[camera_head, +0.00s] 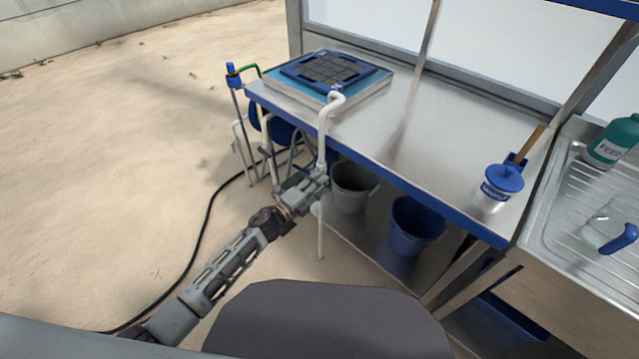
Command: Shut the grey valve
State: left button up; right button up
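A white pipe (325,125) with a bent top stands at the left front corner of the bench. Its lower part (320,240) runs down below the bench edge. My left gripper (312,184) is at this pipe, below the blue bench edge, with its arm coming from the lower left. The grey valve cannot be made out apart from the gripper and the pipe fittings there. I cannot tell whether the fingers touch it or how far they are open. My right gripper is out of view.
A seed tray (289,74) lies on the metal bench (428,112). A grey bucket (350,205) and a blue bucket (405,240) stand beneath. A blue-topped post (232,76) with a green hose and a black hose (205,225) are left. Open floor lies further left.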

pick_arm(q)
jog(key=v, duration=1.1)
dwell(0.3)
jog(key=shift+s+a, duration=0.1)
dwell(0.5)
